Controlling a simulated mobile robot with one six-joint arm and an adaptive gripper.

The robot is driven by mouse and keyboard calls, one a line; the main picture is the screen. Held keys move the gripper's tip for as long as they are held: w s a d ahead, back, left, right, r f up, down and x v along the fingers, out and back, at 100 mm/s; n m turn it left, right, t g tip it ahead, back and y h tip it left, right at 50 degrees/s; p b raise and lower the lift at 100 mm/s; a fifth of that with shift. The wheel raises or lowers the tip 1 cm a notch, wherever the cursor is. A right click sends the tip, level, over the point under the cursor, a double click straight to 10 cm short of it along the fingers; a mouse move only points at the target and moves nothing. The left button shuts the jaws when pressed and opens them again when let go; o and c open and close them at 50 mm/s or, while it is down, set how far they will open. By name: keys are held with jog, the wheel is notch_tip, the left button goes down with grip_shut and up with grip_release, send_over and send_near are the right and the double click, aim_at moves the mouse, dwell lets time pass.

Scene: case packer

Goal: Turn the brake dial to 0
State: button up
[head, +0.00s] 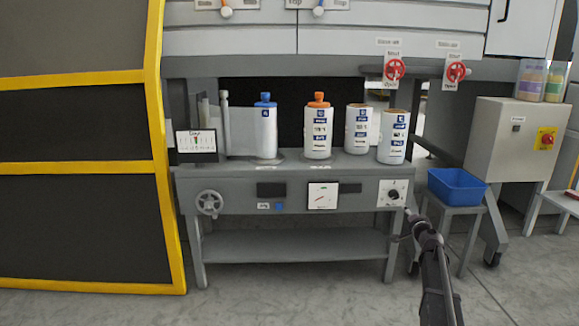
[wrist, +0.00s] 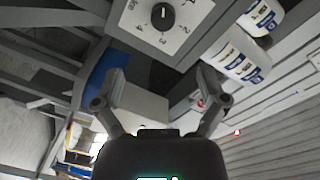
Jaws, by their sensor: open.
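The dial (head: 393,193) is a black round knob on a white square plate at the right end of the grey machine's front panel. Its small lettering is too blurred to read in the head view. In the wrist view the knob (wrist: 163,15) shows near the top edge, with 2, 3 and 4 printed around it. A light mark shows on the knob, but I cannot tell which number it points to. My gripper (wrist: 159,62) is open and empty, its fingers apart and clear of the knob. In the head view my gripper (head: 410,214) is just below and right of the plate.
A blue bin (head: 457,187) on a stand is close right of the dial. Several bottles and canisters stand on the machine top above it. A handwheel (head: 209,203) and a gauge (head: 322,196) are further left. The floor in front is clear.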

jog(key=s+a+n+g+y+p, duration=0.3)
jog(key=s+a+n+g+p, duration=0.2)
jog(key=s+a, duration=0.55)
jog(key=s+a+n+g+y+p, duration=0.2)
jog(key=s+a+n+g+p, duration=0.35)
jog(key=a, duration=0.85)
jog(key=s+a+r+g+h+p, duration=0.1)
jog(key=s+g+h+p, duration=0.25)
jog(key=s, duration=0.95)
jog(key=s+a+g+h+p, duration=0.25)
jog(key=s+p, duration=0.25)
jog(key=s, duration=0.8)
notch_tip(320, 180, up, 38)
jog(key=d+p, duration=0.1)
jog(key=p, duration=3.6)
jog(key=shift+w+g+y+p, duration=0.15)
jog(key=shift+g+y+p, duration=0.15)
jog(key=shift+g, duration=0.15)
